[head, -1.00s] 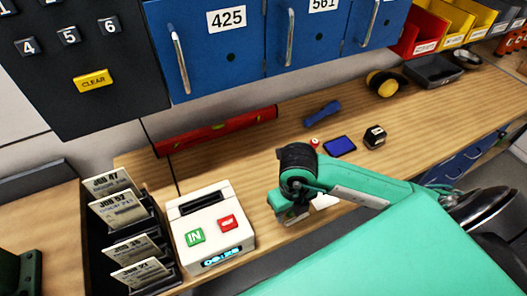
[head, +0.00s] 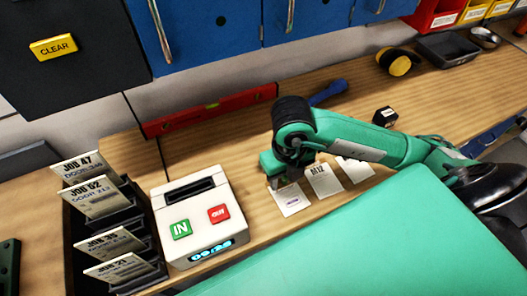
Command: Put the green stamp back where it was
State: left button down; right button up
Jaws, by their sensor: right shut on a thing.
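My right gripper (head: 279,182) points down just above the left white card (head: 292,203), which bears a small purple mark. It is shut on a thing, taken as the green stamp. That thing is mostly hidden by the jaws and hard to tell from the green of my arm. I cannot tell whether it touches the card. Two more white cards, one marked M12 (head: 323,181) and one at the right (head: 356,169), lie alongside. A black block with a white label (head: 385,117) stands behind my right arm. My left gripper is out of view.
A white time clock (head: 197,222) and a black rack of job cards (head: 131,218) stand at the left. A red level (head: 213,111) and a blue-handled tool (head: 328,92) lie at the back. A yellow-black tape measure (head: 396,61) and a dark tray (head: 447,48) sit at the back right.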

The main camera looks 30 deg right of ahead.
jog(key=w+p, duration=0.1)
jog(key=w, duration=0.3)
jog(key=w+p, duration=0.1)
jog(key=w, duration=0.3)
jog(key=w+p, duration=0.1)
jog(key=w, duration=0.2)
jog(key=shift+w+d+r+p, duration=0.1)
jog(key=shift+w+d+p, duration=0.2)
jog(key=shift+w+p, duration=0.1)
jog(key=shift+f+p, duration=0.8)
jog(key=shift+f, duration=1.15)
jog(key=o, duration=0.8)
